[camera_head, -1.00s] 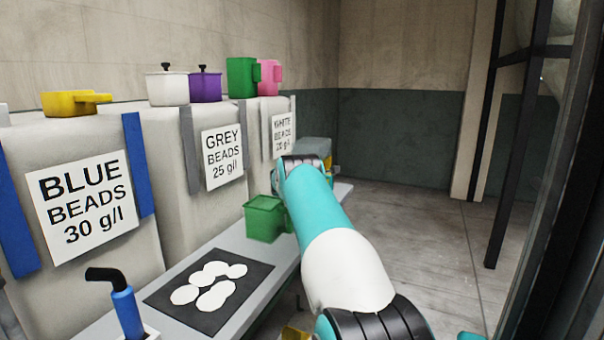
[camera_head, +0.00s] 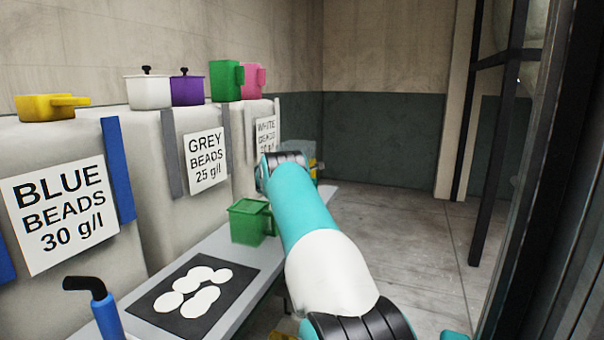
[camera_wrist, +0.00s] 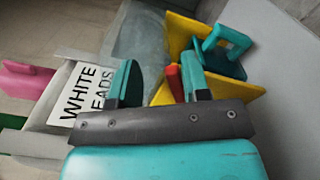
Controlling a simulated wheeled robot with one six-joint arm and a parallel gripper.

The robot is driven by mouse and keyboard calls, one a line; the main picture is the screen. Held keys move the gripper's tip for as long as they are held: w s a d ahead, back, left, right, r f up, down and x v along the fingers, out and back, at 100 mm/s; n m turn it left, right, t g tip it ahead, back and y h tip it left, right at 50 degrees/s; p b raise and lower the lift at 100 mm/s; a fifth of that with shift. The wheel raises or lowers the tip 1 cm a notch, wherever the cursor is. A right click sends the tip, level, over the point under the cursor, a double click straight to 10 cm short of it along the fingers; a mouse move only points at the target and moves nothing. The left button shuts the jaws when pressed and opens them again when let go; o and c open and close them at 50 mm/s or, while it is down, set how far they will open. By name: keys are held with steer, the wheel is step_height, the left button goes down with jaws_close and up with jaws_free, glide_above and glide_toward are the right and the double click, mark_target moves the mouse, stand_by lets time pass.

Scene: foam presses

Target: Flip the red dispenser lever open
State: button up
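In the wrist view, a red lever (camera_wrist: 174,82) shows beside the right finger of my gripper (camera_wrist: 159,64), partly hidden by that finger. It stands against a yellow part (camera_wrist: 181,32), which appears to belong to the dispenser. My gripper's two fingers are apart, with nothing visibly clamped between them. I cannot tell whether the right finger touches the lever. In the head view, my arm hides the gripper and the lever. A small piece of yellow (camera_head: 313,163) shows past the arm's far end.
A teal container with a handle (camera_wrist: 225,50) sits at the yellow part. The "White beads" sign (camera_wrist: 84,92) is left of my gripper. In the head view, a green jug (camera_head: 250,222) and a black mat with white discs (camera_head: 180,318) lie on the bench. Floor right of my arm is clear.

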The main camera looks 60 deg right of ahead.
step_height(320, 180, up, 18)
steer(key=shift+f, duration=0.1)
steer(key=w+a+f+n+b, duration=0.1)
steer(key=a+f+n, duration=0.1)
steer(key=a+f, duration=0.55)
steer(key=a+f+n, duration=0.2)
steer(key=a+f, duration=0.2)
steer(key=f, duration=0.7)
steer(key=w+d+p, duration=0.1)
steer(key=d, duration=1)
steer(key=shift+w+d+r+n+p, duration=0.15)
steer(key=shift+n+p, duration=0.15)
steer(key=shift+p, duration=0.05)
jaws_close()
